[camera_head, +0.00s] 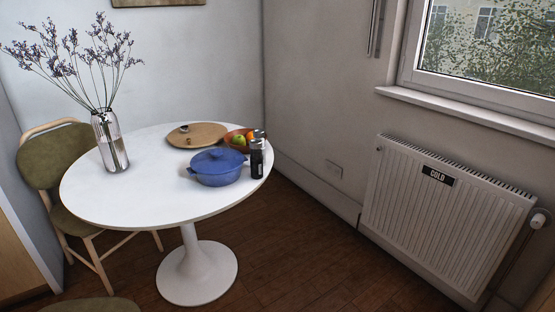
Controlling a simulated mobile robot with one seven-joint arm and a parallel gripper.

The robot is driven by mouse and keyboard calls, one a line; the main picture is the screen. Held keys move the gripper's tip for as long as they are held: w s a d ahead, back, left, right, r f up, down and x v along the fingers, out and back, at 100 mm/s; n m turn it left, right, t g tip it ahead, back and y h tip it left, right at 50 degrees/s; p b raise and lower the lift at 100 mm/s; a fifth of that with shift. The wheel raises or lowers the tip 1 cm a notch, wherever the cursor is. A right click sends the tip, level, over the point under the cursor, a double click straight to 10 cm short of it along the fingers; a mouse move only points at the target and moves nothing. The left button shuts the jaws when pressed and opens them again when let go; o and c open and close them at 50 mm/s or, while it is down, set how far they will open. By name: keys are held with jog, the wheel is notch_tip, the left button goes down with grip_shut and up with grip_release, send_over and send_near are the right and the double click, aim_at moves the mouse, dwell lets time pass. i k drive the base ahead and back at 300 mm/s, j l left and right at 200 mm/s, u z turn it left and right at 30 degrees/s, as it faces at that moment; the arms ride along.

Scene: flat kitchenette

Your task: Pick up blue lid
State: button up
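The blue lid (215,158) sits on top of a blue pot (215,178) on the round white table (121,205). The lid has a small knob on top and appears to lie level on the pot. The pot stands near the table's right side. My gripper is not in view.
A dark shaker or grinder (257,160) stands close right of the pot. Behind are a fruit bowl (229,135) and a round wooden board (188,140).

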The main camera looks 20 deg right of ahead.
aim_at(214, 161)
jog(key=i+l, duration=0.15)
jog(key=l, duration=0.2)
jog(key=i+l, duration=0.1)
jog(key=l, duration=0.25)
jog(key=i+l, duration=0.15)
jog(key=l, duration=0.15)
jog(key=i+l, duration=0.15)
jog(key=l, duration=0.2)
jog(key=z, duration=0.05)
